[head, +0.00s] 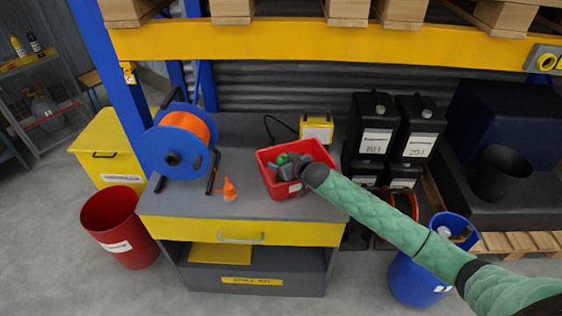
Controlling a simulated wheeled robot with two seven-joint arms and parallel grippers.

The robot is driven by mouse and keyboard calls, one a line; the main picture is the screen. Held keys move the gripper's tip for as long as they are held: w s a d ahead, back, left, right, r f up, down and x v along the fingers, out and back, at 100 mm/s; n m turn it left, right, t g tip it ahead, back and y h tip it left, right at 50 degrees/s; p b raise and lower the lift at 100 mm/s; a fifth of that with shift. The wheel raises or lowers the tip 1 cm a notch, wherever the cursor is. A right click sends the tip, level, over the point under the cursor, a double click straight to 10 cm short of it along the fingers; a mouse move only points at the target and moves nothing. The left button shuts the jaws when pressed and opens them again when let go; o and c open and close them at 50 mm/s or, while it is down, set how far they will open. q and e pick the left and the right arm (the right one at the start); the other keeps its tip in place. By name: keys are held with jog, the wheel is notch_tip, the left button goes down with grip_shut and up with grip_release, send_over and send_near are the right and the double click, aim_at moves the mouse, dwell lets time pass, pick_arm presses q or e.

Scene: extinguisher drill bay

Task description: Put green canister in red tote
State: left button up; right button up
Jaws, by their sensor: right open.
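The red tote (270,185) stands on the grey top of the bench, right of its middle. A small green thing (282,159), which looks like the green canister, shows inside the tote's outline near its left side. The dark gripper covers much of it, so I cannot tell whether it rests on the tote's floor. My right gripper (284,168) reaches in from the right over the tote, right at the green canister. It is open. My left gripper is not in view.
An orange hose reel with blue sides (184,143) and a small orange funnel (229,190) stand left of the tote. A yellow box (316,127) stands behind it. Black jerrycans (368,135) are to the right. A yellow shelf beam (320,42) crosses above the bench.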

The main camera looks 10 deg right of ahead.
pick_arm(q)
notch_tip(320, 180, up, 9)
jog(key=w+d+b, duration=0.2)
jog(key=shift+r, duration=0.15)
pick_arm(e)
jog(key=v, duration=1)
jog(key=shift+s+r, duration=0.25)
jog(key=shift+s+d+f, duration=0.1)
